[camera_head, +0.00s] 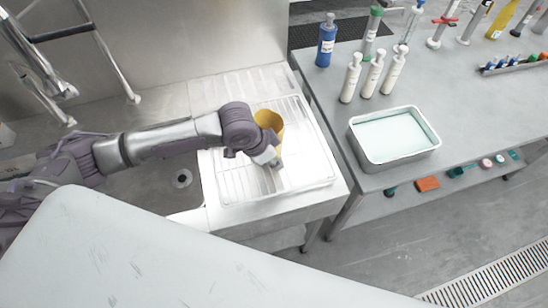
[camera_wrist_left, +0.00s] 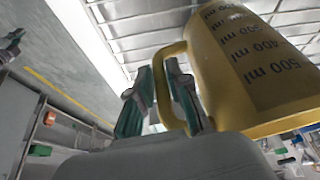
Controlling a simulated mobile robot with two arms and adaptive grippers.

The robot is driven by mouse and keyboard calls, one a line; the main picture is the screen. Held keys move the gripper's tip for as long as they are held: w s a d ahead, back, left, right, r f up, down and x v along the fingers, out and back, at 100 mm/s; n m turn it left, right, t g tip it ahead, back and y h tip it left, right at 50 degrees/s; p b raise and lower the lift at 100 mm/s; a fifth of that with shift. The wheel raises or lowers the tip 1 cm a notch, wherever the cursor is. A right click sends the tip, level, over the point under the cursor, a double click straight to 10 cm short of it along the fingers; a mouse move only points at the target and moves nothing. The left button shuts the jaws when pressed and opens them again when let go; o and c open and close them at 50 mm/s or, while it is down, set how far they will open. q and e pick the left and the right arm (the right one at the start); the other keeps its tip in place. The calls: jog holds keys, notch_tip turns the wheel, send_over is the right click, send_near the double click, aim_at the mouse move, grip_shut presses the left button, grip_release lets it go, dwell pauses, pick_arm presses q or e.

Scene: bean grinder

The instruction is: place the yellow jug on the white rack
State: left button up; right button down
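The yellow jug (camera_head: 269,120) is upright at the white rack (camera_head: 307,170), over its back left part. Its base is hidden in the head view, so I cannot tell whether it touches the rack. In the left wrist view the jug (camera_wrist_left: 245,75) appears upside down, with black millilitre marks. My left gripper (camera_head: 268,160) is in front of the jug. In the left wrist view its green-grey fingers (camera_wrist_left: 161,78) lie on both sides of the jug's handle and close in on it. My right gripper is in neither view.
A sink basin (camera_head: 178,180) lies left of the rack. A gap separates sink and table. The rack's front right part is clear.

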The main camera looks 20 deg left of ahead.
pick_arm(q)
jog(key=shift+o, duration=1.3)
jog(key=shift+r, duration=0.1)
jog(key=b+v, duration=0.1)
jog(key=v, duration=1.1)
jog(key=shift+d, duration=0.1)
